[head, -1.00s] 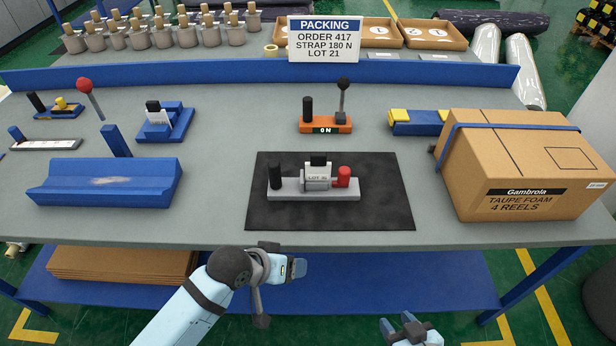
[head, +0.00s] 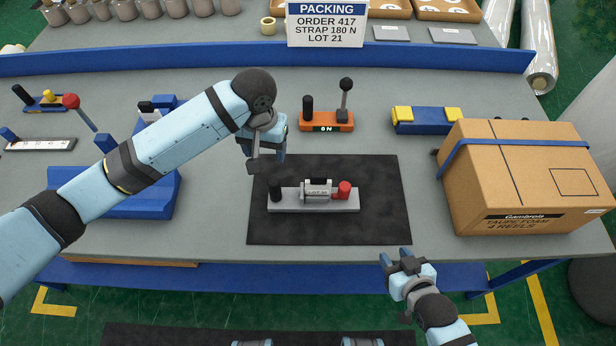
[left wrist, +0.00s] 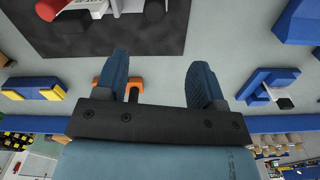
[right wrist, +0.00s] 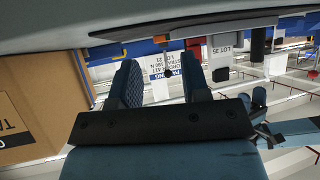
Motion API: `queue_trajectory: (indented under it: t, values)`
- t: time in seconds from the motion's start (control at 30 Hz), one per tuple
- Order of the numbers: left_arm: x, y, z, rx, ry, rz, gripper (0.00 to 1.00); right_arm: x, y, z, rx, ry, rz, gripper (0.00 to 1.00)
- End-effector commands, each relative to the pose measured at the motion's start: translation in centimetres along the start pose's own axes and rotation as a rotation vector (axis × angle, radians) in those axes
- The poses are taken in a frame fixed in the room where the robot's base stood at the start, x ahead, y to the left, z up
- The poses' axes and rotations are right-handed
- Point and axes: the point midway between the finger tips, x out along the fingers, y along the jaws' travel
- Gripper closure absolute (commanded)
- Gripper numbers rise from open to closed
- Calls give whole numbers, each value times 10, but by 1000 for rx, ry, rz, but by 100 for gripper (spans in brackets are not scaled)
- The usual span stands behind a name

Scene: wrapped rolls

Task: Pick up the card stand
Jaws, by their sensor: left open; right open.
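The likely card stand is the upright white card (head: 325,24) with a blue "PACKING" header, behind the blue rail at the back centre of the head view. It shows upside down between the fingers in the right wrist view (right wrist: 190,73). My left gripper (head: 267,148) is open and empty above the table, nearer than the card and to its left. Its spread fingers show in the left wrist view (left wrist: 160,78). My right gripper (head: 396,257) is open and empty at the table's front edge, far from the card.
A grey device with a red knob (head: 315,196) lies on the black mat (head: 375,225). An orange lever stand (head: 328,122) is right of my left gripper. A blue cradle (head: 150,205) is partly behind my left arm. A strapped carton (head: 530,180) stands at right.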

Motion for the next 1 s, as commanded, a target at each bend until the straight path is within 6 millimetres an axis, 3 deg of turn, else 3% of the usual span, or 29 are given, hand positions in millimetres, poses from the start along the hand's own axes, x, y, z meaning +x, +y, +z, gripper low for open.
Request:
queue_trajectory:
  t: [0.23, 0.4, 0.67, 1.0]
  values:
    - [41, 0, 1, 0, -5, -3, 37, -10, -9, 17, 8, -38, -12, 57]
    - [71, 1, 1, 0, -3, -2, 37, -11, -8, 14, 7, -35, -11, 57]
    - [90, 2, 2, 1, -1, -1, 37, -10, -6, 4, 5, -21, -7, 57]
    - [134, 9, 7, 1, -1, -1, 37, -15, -3, -2, 5, -17, -1, 57]
